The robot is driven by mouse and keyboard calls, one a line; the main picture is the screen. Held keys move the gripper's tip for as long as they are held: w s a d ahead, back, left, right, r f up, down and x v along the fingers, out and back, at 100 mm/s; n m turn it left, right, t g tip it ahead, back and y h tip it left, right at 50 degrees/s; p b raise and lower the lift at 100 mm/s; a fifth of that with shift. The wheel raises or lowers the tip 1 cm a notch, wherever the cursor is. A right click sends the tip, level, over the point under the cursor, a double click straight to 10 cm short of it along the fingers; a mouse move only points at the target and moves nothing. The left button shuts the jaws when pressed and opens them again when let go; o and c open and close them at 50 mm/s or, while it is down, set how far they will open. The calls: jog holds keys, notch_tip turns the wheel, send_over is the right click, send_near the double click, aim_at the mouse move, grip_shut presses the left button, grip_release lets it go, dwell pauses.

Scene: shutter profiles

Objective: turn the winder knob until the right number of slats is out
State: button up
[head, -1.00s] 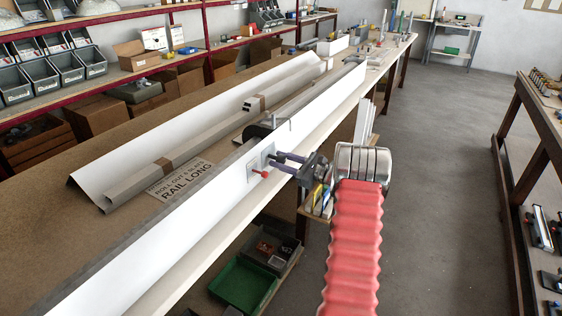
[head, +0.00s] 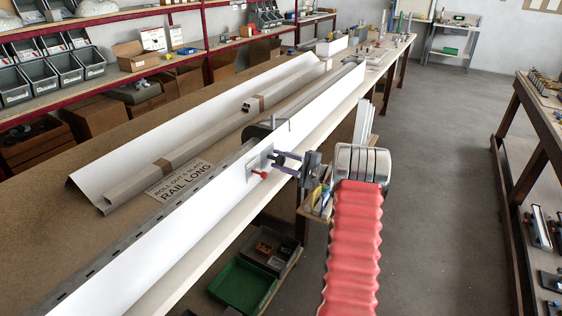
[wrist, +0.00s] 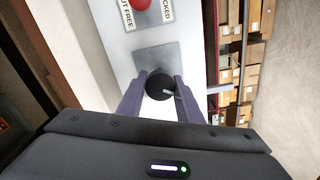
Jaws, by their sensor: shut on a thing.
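The winder knob (wrist: 160,86) is round and black with a pale mark, on a square grey plate (wrist: 158,58) on a white face. My gripper (wrist: 155,92) is shut on the knob, one finger on each side. In the head view, my gripper (head: 279,162) reaches the plate (head: 261,160) on the long white rail (head: 160,235); its fingers hide the knob. A grey slatted strip (head: 100,257) with dark slots runs along the rail's back edge. A sign (head: 180,180) reads roll out slats, rail long; its number is too small to read surely.
A red knob (wrist: 141,4) sits above the plate between labels including "locked". A bent white sheet (head: 190,125) and grey profiles (head: 140,190) lie behind the rail. A green bin (head: 243,285) is below the bench. The floor (head: 440,200) at right is clear.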

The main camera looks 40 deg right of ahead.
jog(key=n, duration=0.4)
jog(key=shift+f, duration=0.15)
jog(key=shift+s+n, duration=0.1)
jog(key=shift+n, duration=1.3)
jog(key=shift+a+f, duration=0.1)
jog(key=shift+f, duration=0.05)
jog(key=o, duration=0.8)
jog(key=shift+c, duration=0.2)
jog(key=shift+o, duration=1.3)
jog(key=shift+r, duration=0.2)
jog(key=v, duration=1.3)
jog(key=shift+s, duration=0.35)
